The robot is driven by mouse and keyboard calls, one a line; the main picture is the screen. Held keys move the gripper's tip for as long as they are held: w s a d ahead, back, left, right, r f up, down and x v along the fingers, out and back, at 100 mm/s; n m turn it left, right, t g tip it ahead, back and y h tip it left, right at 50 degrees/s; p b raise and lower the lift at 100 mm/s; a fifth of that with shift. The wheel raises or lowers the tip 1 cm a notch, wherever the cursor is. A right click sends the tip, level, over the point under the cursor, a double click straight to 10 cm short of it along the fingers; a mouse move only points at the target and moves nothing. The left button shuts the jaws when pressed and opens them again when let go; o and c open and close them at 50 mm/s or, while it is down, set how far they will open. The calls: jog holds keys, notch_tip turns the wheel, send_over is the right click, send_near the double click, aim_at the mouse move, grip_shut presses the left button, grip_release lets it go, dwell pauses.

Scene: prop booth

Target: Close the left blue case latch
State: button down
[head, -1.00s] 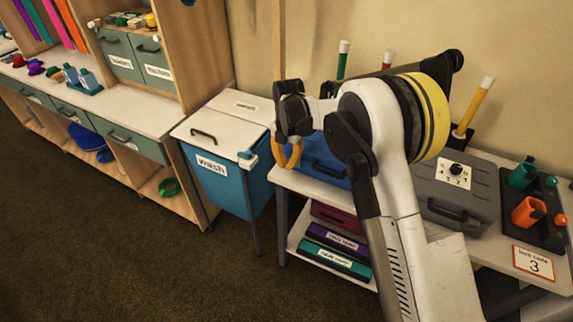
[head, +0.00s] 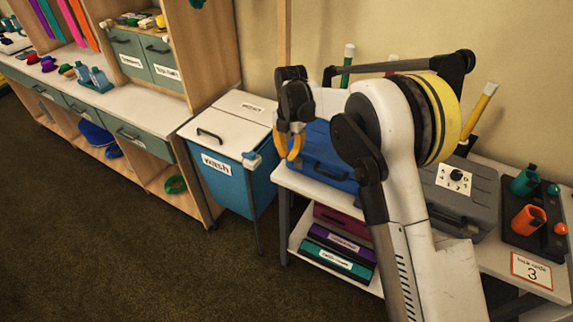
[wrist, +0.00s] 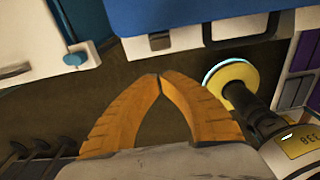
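The blue case (head: 337,170) sits on the white table, partly hidden behind my arm in the head view. In the wrist view its blue side (wrist: 200,14) runs along the top, above a pale lower edge. A small dark latch (wrist: 160,41) shows on that edge, left of the dark handle (wrist: 240,30). I cannot tell the latch's position clearly. My gripper (head: 290,156) is in front of the case's left end. In the wrist view its orange fingers (wrist: 160,75) meet at the tips, empty, a little short of the latch, with a gap between.
A blue wash bin (head: 228,178) with a white lid stands close on the left. A grey case (head: 462,205) and a dark tray with orange and green cups (head: 528,217) are on the right. Coloured cases (head: 340,243) lie on the shelf below.

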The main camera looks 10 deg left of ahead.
jog(key=w+r, duration=0.1)
jog(key=w+d+r, duration=0.1)
jog(key=r, duration=0.1)
jog(key=shift+w+r+p, duration=0.1)
jog(key=shift+r+p, duration=0.15)
jog(key=shift+p, duration=0.1)
